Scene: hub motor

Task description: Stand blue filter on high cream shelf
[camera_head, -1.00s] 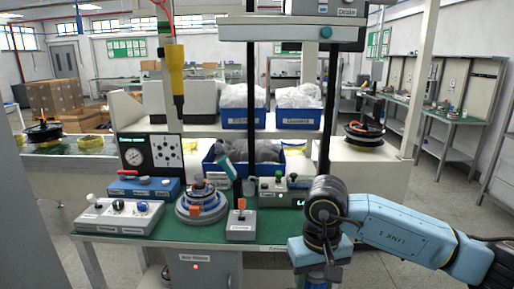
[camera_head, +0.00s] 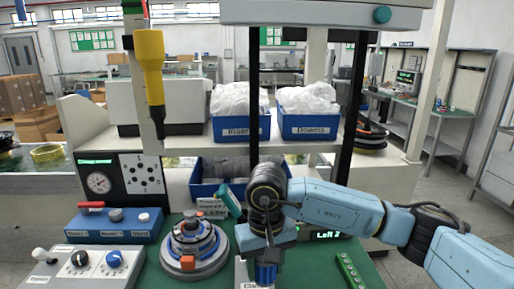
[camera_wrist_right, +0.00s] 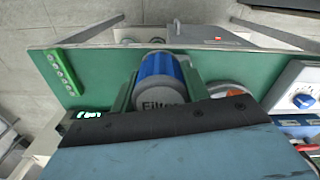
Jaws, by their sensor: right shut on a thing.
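The blue filter (camera_wrist_right: 160,72) is a blue cylinder with a grey band marked "Filter". My right gripper (camera_wrist_right: 160,88) is shut on it, with a green finger on each side. In the head view the filter (camera_head: 265,273) hangs upright below my right gripper (camera_head: 266,258), over the front of the green bench. The cream shelf (camera_head: 188,147) is the raised board behind the bench, above and beyond the gripper. Blue bins marked Risers (camera_head: 240,128) and Dowels (camera_head: 308,126) stand on it. My left gripper is not in view.
A round hub motor (camera_head: 192,240) sits left of my right gripper. A blue block (camera_head: 113,225), a white control box (camera_head: 95,262) and a green strip (camera_head: 349,270) are on the bench. Shelf left of Risers looks bare at the front.

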